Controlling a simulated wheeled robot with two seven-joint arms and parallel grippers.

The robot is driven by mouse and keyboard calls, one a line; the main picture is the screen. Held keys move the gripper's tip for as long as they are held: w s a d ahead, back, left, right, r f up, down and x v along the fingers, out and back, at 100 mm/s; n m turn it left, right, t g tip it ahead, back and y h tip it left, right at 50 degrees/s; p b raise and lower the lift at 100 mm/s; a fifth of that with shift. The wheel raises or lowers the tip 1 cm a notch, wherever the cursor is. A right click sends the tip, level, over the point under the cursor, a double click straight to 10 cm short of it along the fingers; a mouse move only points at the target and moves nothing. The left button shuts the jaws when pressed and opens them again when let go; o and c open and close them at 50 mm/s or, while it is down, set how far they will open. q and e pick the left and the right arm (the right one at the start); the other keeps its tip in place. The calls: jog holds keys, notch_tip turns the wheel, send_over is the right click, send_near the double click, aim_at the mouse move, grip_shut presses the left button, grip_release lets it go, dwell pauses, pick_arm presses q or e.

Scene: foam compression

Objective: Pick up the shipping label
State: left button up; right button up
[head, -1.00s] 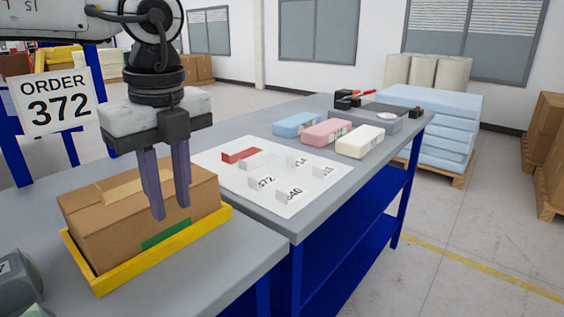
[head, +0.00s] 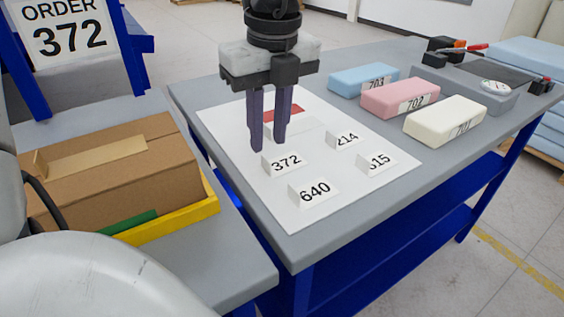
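Several folded white label cards stand on a white sheet (head: 237,137) on the grey table. The shipping label 372 (head: 282,163) stands near the sheet's middle. Beside it are labels 640 (head: 314,192), 214 (head: 344,139) and one that seems to read 615 (head: 377,161). An order sign (head: 68,35) at the left reads 372. My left gripper (head: 268,146) points down above the sheet, just behind and left of label 372 in the picture. Its fingers are apart with nothing between them. My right gripper is not in view.
A brown carton (head: 120,175) sits in a yellow tray (head: 192,226) at the left. Blue (head: 350,79), pink (head: 390,98) and white (head: 445,121) foam blocks lie right of the sheet. A grey device (head: 470,86) is at the far right.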

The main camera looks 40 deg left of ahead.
aim_at(266, 159)
pick_arm(q)
jog(key=f, duration=0.5)
jog(key=shift+a+f, duration=0.1)
jog(key=shift+a, duration=0.3)
grip_shut()
